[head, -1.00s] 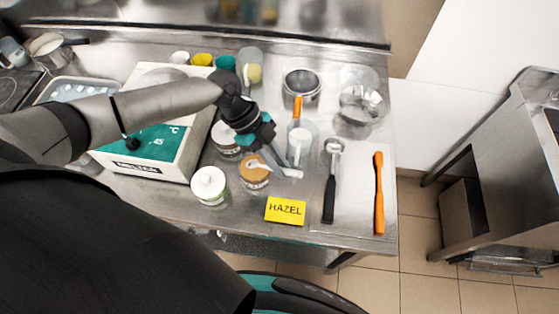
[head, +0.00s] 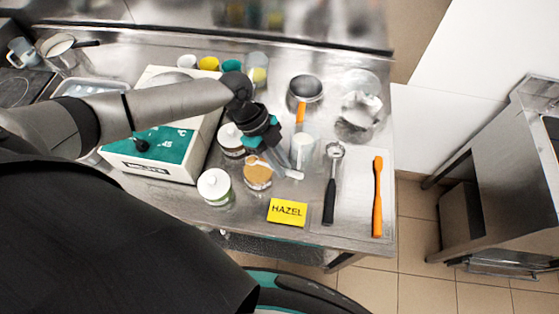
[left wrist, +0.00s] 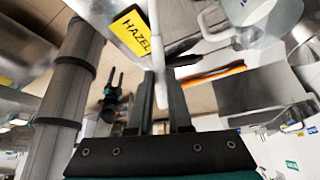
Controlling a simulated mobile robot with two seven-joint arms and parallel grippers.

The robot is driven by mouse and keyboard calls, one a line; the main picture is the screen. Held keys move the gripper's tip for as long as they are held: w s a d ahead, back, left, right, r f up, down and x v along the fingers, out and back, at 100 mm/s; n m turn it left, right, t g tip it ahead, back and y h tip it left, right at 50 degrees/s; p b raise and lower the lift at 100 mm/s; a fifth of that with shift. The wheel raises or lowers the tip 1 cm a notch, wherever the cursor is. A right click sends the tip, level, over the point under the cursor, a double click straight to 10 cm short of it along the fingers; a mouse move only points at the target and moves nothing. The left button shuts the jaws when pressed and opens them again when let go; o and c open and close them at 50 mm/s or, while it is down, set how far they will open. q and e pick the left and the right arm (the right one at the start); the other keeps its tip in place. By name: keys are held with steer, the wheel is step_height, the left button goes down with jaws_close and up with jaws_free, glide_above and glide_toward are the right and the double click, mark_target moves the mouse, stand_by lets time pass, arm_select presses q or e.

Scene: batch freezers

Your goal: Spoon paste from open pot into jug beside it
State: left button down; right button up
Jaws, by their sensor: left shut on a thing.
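My left gripper (head: 281,165) is shut on a pale spoon (head: 292,174), just above and to the right of the open pot (head: 258,185) of tan paste. The spoon's other end reaches over the pot's back rim; whether it touches the paste is unclear. In the left wrist view the spoon handle (left wrist: 155,40) runs up from between the gripper's fingers (left wrist: 161,85). The clear jug (head: 303,150) with pale contents stands right of the pot, with an orange-handled spatula at it. My right gripper is not in view.
A yellow HAZEL card (head: 287,211) lies in front of the pot. A white-lidded tub (head: 215,186) stands left, near a white machine (head: 150,160). A black-handled scoop (head: 331,185) and an orange spatula (head: 377,197) lie on the right. A steel pot (head: 305,90) stands behind.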

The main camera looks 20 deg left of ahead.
arm_select(q)
steer(key=shift+d+r, duration=0.15)
steer(key=shift+r, duration=0.3)
steer(key=shift+d+r+y+p, duration=0.1)
steer(key=shift+d+y+p, duration=0.35)
steer(key=shift+y+p, duration=0.25)
steer(key=shift+s+d+y, duration=0.15)
steer(key=shift+d+y, duration=0.15)
steer(key=shift+d+t+y, duration=0.4)
steer(key=shift+d+y, duration=0.05)
steer(key=shift+y, duration=0.55)
steer(key=shift+s, duration=0.1)
